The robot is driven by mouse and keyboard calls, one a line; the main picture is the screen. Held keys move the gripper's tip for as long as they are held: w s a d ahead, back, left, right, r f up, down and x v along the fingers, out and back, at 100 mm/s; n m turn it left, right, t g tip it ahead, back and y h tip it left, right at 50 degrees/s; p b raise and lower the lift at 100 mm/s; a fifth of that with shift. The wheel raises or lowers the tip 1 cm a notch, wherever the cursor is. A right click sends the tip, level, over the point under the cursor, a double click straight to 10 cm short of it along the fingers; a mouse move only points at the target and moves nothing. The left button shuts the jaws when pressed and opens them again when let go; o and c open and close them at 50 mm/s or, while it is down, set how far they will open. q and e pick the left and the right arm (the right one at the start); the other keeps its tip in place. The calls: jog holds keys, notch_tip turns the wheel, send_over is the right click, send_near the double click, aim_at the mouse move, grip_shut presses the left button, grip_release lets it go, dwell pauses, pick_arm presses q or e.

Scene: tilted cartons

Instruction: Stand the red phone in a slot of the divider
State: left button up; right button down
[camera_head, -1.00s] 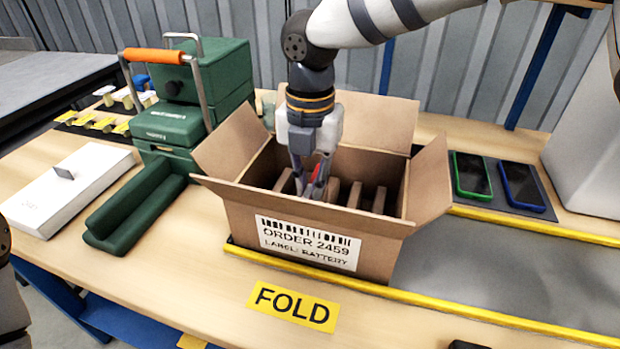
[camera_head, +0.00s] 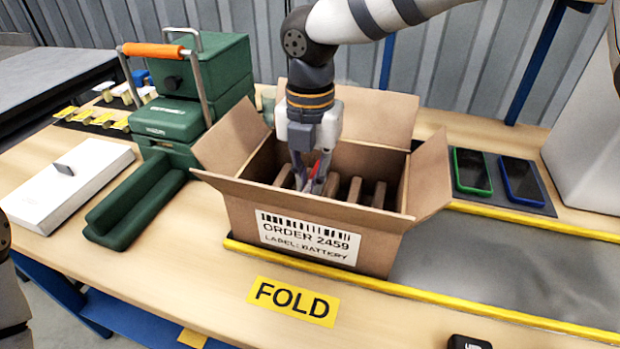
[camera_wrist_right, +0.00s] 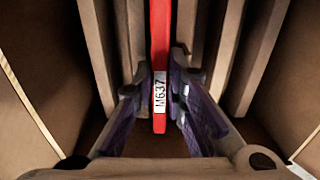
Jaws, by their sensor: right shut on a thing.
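The red phone (camera_wrist_right: 160,50) is on edge between the fingers of my right gripper (camera_wrist_right: 164,85), with a white M637 label facing the wrist camera. In the head view my right gripper (camera_head: 308,182) points down into the open carton (camera_head: 290,210), shut on the phone; only a sliver of red shows. The brown divider (camera_head: 354,190) stands inside the carton, its upright walls forming slots. In the wrist view divider walls (camera_wrist_right: 228,55) run on both sides of the phone. How deep the phone sits is hidden. My left gripper is not in view.
The carton's flaps (camera_head: 432,178) are spread open. A green phone (camera_head: 472,170) and a blue phone (camera_head: 522,182) lie on a dark mat at right. A green toolbox (camera_head: 205,75), a green tray (camera_head: 135,205) and a white box (camera_head: 70,185) stand at left.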

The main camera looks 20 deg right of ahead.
jog(key=c, duration=1.5)
grip_release()
jog(key=shift+c, duration=0.2)
notch_tip(320, 180, up, 12)
notch_tip(320, 180, up, 7)
jog(key=shift+p, duration=0.4)
